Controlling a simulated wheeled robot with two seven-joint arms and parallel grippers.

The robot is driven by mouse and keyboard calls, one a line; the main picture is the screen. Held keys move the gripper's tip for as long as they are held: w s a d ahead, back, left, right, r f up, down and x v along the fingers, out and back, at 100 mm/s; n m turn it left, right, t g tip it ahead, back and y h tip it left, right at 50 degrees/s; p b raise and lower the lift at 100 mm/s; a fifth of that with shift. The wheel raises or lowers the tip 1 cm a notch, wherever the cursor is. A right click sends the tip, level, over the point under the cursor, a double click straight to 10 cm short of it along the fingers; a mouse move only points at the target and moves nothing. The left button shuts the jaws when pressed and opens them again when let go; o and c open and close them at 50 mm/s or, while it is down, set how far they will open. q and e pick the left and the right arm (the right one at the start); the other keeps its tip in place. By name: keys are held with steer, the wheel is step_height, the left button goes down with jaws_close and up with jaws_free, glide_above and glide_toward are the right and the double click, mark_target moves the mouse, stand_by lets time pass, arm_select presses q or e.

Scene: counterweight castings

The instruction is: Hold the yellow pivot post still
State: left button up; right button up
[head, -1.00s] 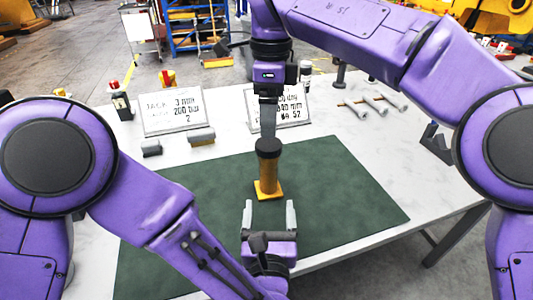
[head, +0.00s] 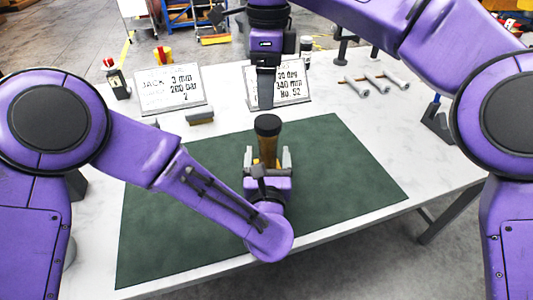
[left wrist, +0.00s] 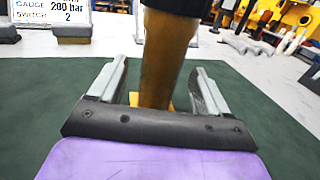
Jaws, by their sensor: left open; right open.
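The yellow pivot post (head: 267,144) stands upright on the green mat (head: 340,170). It has a dark cap and a brownish-yellow shaft. My left gripper (head: 268,154) is open, with one finger on each side of the lower post. In the left wrist view the post (left wrist: 166,58) rises between the two fingers, with a gap on both sides, and its top is cut off. The palm hides most of its yellow foot. My right gripper (head: 266,88) points down just above and behind the cap in the head view. Its fingers overlap edge-on, and nothing shows in them.
Two printed signs (head: 171,90) (head: 291,82) stand behind the mat. A grey block (head: 199,117) sits before the left sign. Several grey cylinders on rods (head: 374,83) lie at the back right, and a dark bracket (head: 438,122) stands at the right edge. The mat's right side is clear.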

mark_target(268, 121)
arm_select(q)
steer(key=shift+w+f, duration=0.15)
steer(key=shift+w, duration=1.25)
arm_select(e)
steer(key=shift+w+f, duration=0.15)
arm_select(q)
steer(key=shift+s, duration=0.1)
jaws_close()
arm_select(e)
step_height(268, 121, down, 8)
steer(key=shift+r, duration=0.1)
steer(key=shift+c, duration=0.3)
